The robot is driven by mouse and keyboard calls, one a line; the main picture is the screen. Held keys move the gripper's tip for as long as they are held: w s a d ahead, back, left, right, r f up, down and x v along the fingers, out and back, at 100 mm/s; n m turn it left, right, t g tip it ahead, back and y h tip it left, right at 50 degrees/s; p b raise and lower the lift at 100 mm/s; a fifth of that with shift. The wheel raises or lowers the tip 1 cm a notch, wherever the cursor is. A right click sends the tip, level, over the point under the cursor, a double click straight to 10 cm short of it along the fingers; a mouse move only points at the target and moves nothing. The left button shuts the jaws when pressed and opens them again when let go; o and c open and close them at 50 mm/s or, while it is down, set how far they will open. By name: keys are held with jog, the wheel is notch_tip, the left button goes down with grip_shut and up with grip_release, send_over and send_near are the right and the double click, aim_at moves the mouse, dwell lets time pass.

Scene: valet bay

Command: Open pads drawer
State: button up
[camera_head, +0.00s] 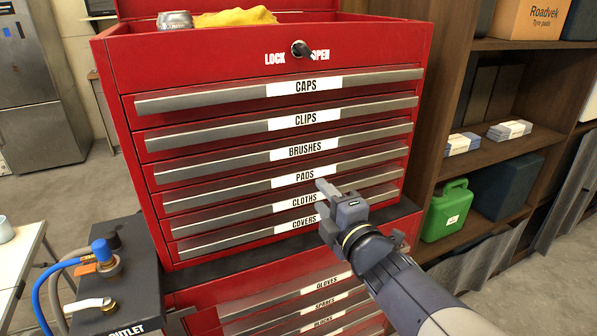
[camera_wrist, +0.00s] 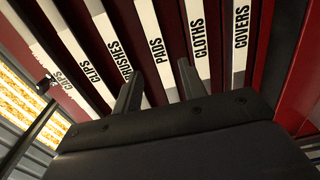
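The pads drawer (camera_head: 240,190) is in the red tool chest, below the brushes drawer (camera_head: 230,165) and above the cloths drawer (camera_head: 240,212). It looks shut, flush with its neighbours, with a long grey handle strip and a white PADS label. My gripper (camera_head: 322,194) is at the right of that label, in front of the drawer fronts. In the wrist view its two fingers (camera_wrist: 158,75) stand apart, with the PADS label (camera_wrist: 155,45) showing between them. Nothing shows held. I cannot tell whether the fingers touch the handle.
A lock knob (camera_head: 301,48) sits between LOCK and OPEN, its dark lever toward OPEN. A yellow cloth (camera_head: 235,17) and a tin (camera_head: 175,20) lie on top. A wooden shelf with a green canister (camera_head: 447,210) stands right. A dark outlet box (camera_head: 118,290) stands at lower left.

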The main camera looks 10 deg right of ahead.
aim_at(305, 177)
jog(key=shift+p+x, duration=0.4)
jog(key=shift+x, duration=3.5)
jog(key=shift+c, duration=0.3)
jog(key=shift+d, duration=0.1)
grip_shut()
jog(key=shift+f, duration=0.1)
